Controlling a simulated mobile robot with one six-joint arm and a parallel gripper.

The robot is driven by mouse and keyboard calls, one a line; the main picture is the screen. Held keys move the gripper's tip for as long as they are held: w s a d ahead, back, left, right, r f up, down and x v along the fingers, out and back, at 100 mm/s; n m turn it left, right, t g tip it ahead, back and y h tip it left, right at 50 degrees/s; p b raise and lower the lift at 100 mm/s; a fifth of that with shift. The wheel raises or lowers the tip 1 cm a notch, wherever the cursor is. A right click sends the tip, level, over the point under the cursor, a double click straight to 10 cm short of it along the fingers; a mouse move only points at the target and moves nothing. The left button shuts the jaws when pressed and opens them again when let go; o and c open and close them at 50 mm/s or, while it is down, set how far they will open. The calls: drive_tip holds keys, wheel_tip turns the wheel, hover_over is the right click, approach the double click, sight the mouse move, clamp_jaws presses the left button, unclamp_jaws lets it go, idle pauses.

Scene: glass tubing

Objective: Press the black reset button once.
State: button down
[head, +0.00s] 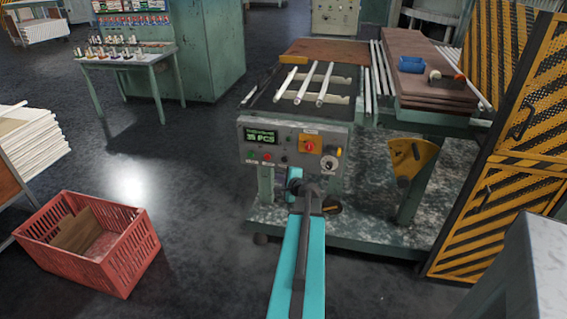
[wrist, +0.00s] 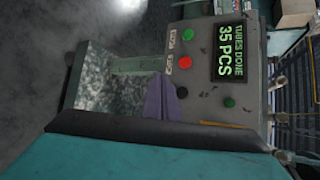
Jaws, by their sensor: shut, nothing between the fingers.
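The grey control panel (head: 292,135) stands ahead, above my arm. Its black button (wrist: 182,92) shows in the wrist view as a small dark round below the red button (wrist: 185,62). In the head view the black button (head: 285,160) is small and hard to make out, right of the red one. My gripper (wrist: 160,98) is shut and empty, just left of the black button in the wrist view. In the head view my gripper (head: 295,180) is below the panel's lower edge. Contact with the button does not show.
A green display (wrist: 235,52) reads TUBES DONE with a piece count. A green button (wrist: 188,34) sits by the red one. A red-on-yellow switch (head: 309,146) and a dial (head: 329,162) are to the right. A red crate (head: 125,260) stands on the floor at left.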

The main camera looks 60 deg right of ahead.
sight(285, 162)
drive_tip(key=shift+d, duration=0.1)
drive_tip(key=w+d+p, duration=0.2)
drive_tip(key=d, duration=0.6)
drive_tip(key=shift+w, duration=0.35)
idle(0.3)
idle(1.7)
drive_tip(key=shift+w+d, duration=0.1)
drive_tip(key=shift+d, duration=0.1)
drive_tip(key=shift+w+d, duration=0.2)
drive_tip(key=shift+d, duration=0.05)
drive_tip(key=shift+w+d, duration=0.15)
drive_tip(key=shift+d, duration=0.35)
idle(1.5)
drive_tip(key=shift+a, duration=0.1)
drive_tip(key=shift+s+a+b, duration=0.3)
drive_tip(key=shift+a+b, duration=0.3)
drive_tip(key=shift+a, duration=0.2)
